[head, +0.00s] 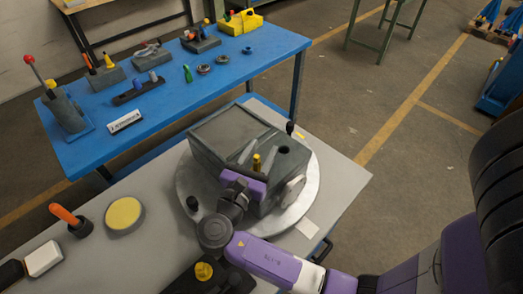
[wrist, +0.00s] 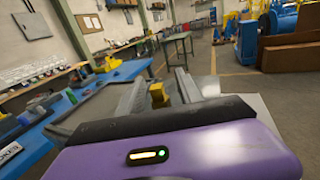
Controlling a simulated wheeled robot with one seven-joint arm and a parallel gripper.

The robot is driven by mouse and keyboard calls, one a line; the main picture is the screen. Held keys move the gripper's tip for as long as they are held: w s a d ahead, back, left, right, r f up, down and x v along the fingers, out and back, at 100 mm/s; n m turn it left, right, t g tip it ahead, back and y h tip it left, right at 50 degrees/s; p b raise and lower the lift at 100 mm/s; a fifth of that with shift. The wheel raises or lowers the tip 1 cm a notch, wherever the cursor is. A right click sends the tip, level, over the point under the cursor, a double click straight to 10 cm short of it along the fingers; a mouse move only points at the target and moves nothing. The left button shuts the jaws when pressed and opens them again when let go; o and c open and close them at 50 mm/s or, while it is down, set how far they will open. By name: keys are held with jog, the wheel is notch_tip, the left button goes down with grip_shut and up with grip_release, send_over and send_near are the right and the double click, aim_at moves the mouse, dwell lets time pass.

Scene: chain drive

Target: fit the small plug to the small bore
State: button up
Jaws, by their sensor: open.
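A grey housing (head: 228,132) sits on a round metal plate on the light grey table. A dark round bore (head: 284,150) shows in its top at the right. A small yellow plug (head: 257,162) stands upright at the housing top, left of and nearer than that bore. My gripper (head: 257,157) is open, with its two grey fingers on either side of the yellow plug. The wrist view also shows the plug (wrist: 157,95) between the spread fingers. The plug's lower end is hidden, so I cannot tell whether it sits in a bore.
A second yellow piece (head: 204,271) stands in a dark block at the table's front. A yellow disc (head: 124,213) and an orange-handled tool (head: 68,219) lie at the left. A blue bench (head: 165,110) with several parts is behind.

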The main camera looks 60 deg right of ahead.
aim_at(255, 163)
jog(key=a, duration=0.2)
jog(key=a+b, duration=0.1)
jog(key=a, duration=0.4)
jog(key=shift+s+a+b, duration=0.35)
jog(key=shift+s+a, duration=0.05)
